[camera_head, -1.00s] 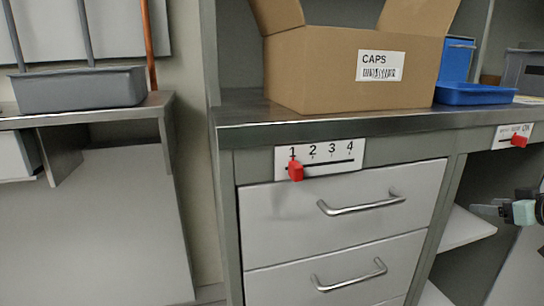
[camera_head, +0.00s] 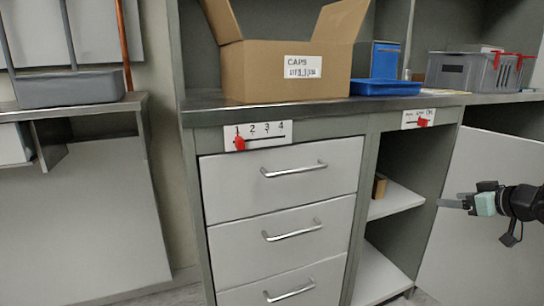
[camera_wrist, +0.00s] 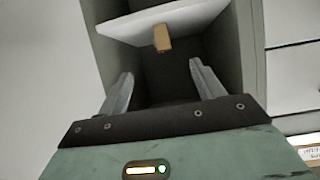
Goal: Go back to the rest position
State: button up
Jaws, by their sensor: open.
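My gripper (camera_head: 452,202) is at the right of the head view, in front of the open cabinet door and level with the shelf opening. In the wrist view my gripper (camera_wrist: 160,85) is open, its two fingers apart with nothing between them. The fingers face the open shelf compartment, where a small brown block (camera_wrist: 162,38) stands out beyond them. That block (camera_head: 379,186) also shows on the upper shelf in the head view, apart from the gripper.
The workbench (camera_head: 215,115) carries a cardboard CAPS box (camera_head: 270,80), a blue bin (camera_head: 384,88) and a grey crate (camera_head: 470,75). Red sliders sit on the numbered label (camera_head: 239,143) and the ON label (camera_head: 422,122). A door (camera_head: 480,250) stands open at right. Drawers (camera_head: 280,185) are shut.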

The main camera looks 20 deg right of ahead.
jog(key=w+a+r+n+g, duration=0.1)
jog(key=w+a, duration=0.3)
jog(key=a, duration=0.3)
jog(key=w+a+r+g, duration=0.1)
jog(key=w+a, duration=0.4)
jog(key=a, duration=0.1)
jog(key=s+a+n+g+p, duration=0.1)
jog(key=a+g, duration=0.1)
jog(key=a, duration=1.2)
jog(key=s+a+n+g+p, duration=0.15)
jog(key=s+a+g, duration=0.25)
jog(key=s+a, duration=0.8)
jog(key=s+a+n+g, duration=0.45)
jog(key=s+a, duration=0.65)
jog(key=s, duration=0.4)
notch_tip(320, 180, up, 38)
jog(key=m+p, duration=0.1)
jog(key=p, duration=3.7)
jog(key=shift+s+d, duration=0.15)
jog(key=shift+s, duration=0.25)
